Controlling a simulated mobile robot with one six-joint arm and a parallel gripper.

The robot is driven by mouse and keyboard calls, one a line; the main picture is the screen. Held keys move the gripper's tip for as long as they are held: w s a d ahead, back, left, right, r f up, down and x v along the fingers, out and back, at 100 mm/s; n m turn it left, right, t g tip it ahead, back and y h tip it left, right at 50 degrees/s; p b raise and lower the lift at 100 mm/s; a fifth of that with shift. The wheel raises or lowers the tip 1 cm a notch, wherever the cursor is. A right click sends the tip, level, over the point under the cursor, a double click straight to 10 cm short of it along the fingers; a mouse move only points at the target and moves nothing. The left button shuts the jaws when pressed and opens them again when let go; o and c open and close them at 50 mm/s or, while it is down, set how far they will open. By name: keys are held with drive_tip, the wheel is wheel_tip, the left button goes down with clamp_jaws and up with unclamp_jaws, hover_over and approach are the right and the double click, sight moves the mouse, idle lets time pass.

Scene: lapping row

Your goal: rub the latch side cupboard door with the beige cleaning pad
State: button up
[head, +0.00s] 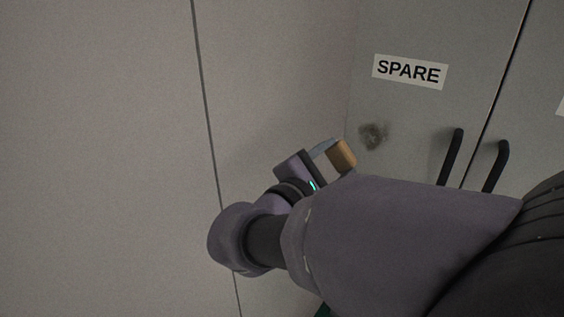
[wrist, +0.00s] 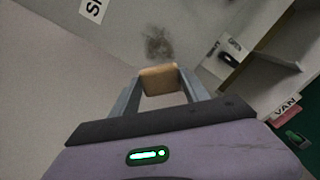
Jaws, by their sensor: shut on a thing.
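My gripper (wrist: 160,85) is shut on the beige cleaning pad (wrist: 158,78), which sits between its two fingertips. In the head view the pad (head: 342,154) shows at the end of my gripper (head: 328,158), left of a dark smudge (head: 373,136). The smudge is on the grey cupboard door (head: 420,120) below its SPARE label (head: 410,71). It also shows in the wrist view (wrist: 158,44), just beyond the pad. A gap seems to lie between pad and door; I cannot tell its depth. My arm hides the lower part of the door.
Two black upright handles (head: 451,157) (head: 496,166) flank the dark seam between the doors, right of the smudge. A plain pale wall (head: 100,130) fills the left. In the wrist view, shelves (wrist: 262,58) and a VAN label (wrist: 286,108) are at the right.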

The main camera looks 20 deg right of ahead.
drive_tip(key=shift+a+r, duration=0.2)
drive_tip(key=shift+r, duration=0.55)
drive_tip(key=shift+w+r, duration=0.15)
drive_tip(key=x, duration=0.6)
drive_tip(key=shift+p, duration=0.3)
drive_tip(key=shift+b+x, duration=0.45)
drive_tip(key=shift+x, duration=0.4)
